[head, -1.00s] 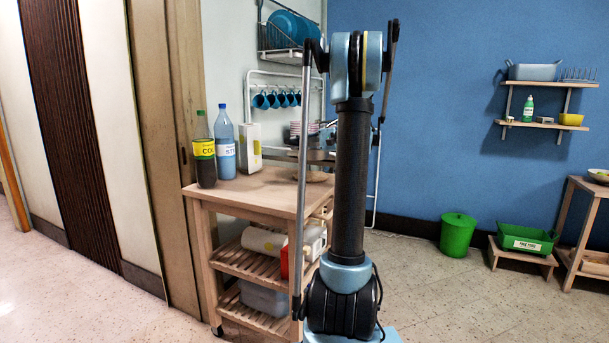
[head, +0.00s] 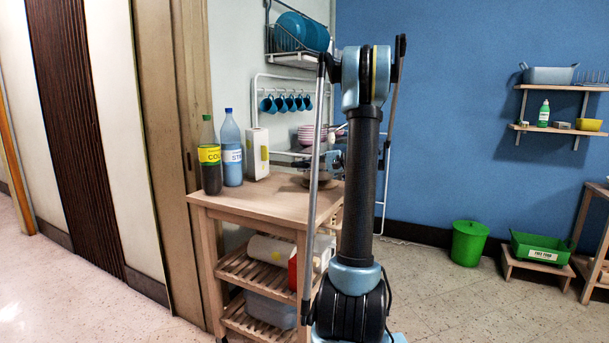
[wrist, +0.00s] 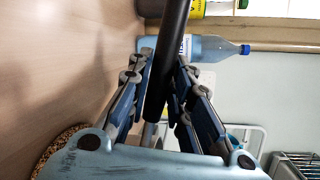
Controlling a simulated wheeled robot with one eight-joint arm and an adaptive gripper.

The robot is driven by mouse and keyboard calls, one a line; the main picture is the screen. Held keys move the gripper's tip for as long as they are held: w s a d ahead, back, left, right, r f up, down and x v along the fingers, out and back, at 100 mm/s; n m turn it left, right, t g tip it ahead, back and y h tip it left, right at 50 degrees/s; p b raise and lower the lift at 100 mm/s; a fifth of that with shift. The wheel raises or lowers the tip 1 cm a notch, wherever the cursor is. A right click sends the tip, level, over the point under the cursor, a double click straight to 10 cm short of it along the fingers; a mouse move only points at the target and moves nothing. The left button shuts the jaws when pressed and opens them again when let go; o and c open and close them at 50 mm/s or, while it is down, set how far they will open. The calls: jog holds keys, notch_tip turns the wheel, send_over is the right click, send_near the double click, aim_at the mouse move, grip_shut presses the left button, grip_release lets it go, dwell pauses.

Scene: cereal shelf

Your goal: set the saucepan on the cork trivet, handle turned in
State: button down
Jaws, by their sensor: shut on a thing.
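My gripper (wrist: 164,62) is shut on the saucepan's black handle (wrist: 174,35), which runs up out of the wrist view between the fingers. The pan's body is not clear in the wrist view. The cork trivet (wrist: 58,145) shows at the lower left of the wrist view, partly covered by my gripper's body. In the head view the trivet (head: 303,182) lies at the right end of the cart top. My arm hides most of the gripper and pan there, so I cannot tell whether the pan touches the trivet.
On the wooden cart top (head: 255,195) stand a cola bottle (head: 210,165), a blue bottle (head: 231,155) and a white carton (head: 256,155). Pink plates (head: 308,133) show behind. Blue mugs (head: 283,103) hang on a wall rack. The cart's front middle is clear.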

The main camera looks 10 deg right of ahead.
notch_tip(320, 180, down, 2)
jog(key=shift+f, duration=0.25)
jog(key=c, duration=1.4)
grip_release()
jog(key=shift+d, duration=0.1)
jog(key=shift+c, duration=0.2)
jog(key=v, duration=1.2)
